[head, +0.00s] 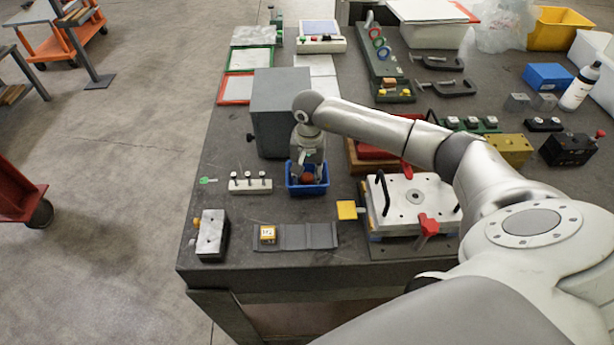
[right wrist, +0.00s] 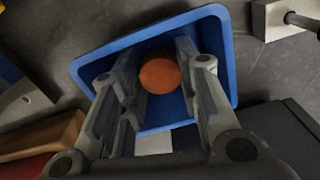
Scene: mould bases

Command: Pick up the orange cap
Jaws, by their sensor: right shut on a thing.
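The orange cap (right wrist: 160,75) is round and sits between the fingers of my right gripper (right wrist: 158,85) in the right wrist view. It lies within the outline of a small blue bin (right wrist: 228,52); whether it touches the bin's floor I cannot tell. In the head view the cap (head: 307,177) shows as a small red-orange spot in the blue bin (head: 308,190). My right gripper (head: 307,172) reaches down into the bin from above, shut on the cap. My left gripper is not in view.
A dark grey box (head: 280,100) stands just behind the bin. A white block with several pins (head: 250,185) is to its left. A white mould plate (head: 410,203) with a red clamp (head: 428,226) is to its right. A grey strip (head: 308,236) lies in front.

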